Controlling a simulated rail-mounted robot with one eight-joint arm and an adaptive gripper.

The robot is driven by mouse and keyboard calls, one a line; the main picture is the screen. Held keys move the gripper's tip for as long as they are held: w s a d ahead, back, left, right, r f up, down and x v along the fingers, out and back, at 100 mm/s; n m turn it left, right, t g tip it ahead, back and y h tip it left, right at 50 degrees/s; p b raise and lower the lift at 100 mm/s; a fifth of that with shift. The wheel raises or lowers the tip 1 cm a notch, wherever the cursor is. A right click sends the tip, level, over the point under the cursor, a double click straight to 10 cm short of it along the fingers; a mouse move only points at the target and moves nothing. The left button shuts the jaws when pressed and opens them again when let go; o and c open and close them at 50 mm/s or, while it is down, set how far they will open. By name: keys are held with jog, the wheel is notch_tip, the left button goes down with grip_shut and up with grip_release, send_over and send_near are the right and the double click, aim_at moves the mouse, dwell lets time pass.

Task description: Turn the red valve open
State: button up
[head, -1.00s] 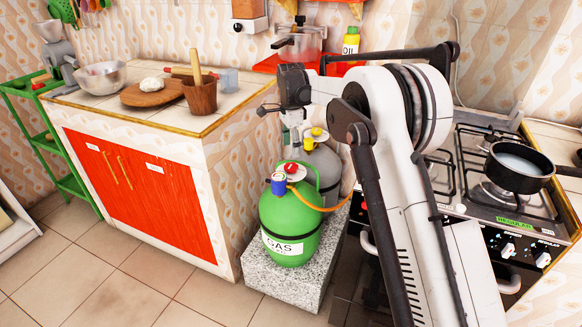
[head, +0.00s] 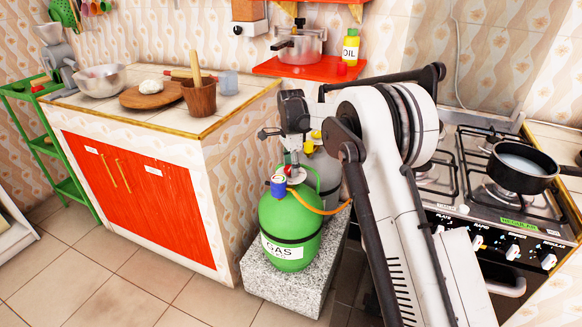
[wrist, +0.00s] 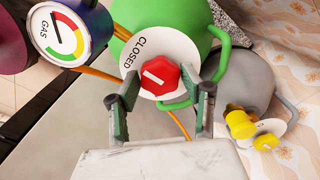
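The red valve (wrist: 160,77) is a hexagonal knob with a white bar mark on a round white plate. The plate reads "CLOSED" at its upper left. The valve tops the green gas cylinder (head: 290,235), which stands upright and is labelled GAS. My gripper (wrist: 166,90) is open, with one finger to the left and one to the right of the valve. A gap shows between the knob and the fingers. In the head view the red knob (head: 290,170) is partly hidden below my gripper. A blue-cased gauge (wrist: 64,34) sits beside the valve.
A grey cylinder with a yellow valve (wrist: 240,124) stands close on the right in the wrist view. An orange hose (head: 318,209) leaves the green cylinder. The cylinders stand on a stone block (head: 285,283) between the red-doored counter (head: 140,190) and the stove (head: 480,180).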

jog(key=c, duration=0.7)
jog(key=shift+n, duration=0.4)
jog(key=n+p, duration=0.1)
jog(key=n, duration=0.3)
jog(key=shift+n+p, duration=0.3)
jog(key=n+p, duration=0.1)
jog(key=n, duration=1.1)
jog(key=shift+n+p, duration=0.35)
jog(key=shift+n, duration=0.05)
jog(key=n, duration=0.5)
jog(key=shift+n, duration=0.3)
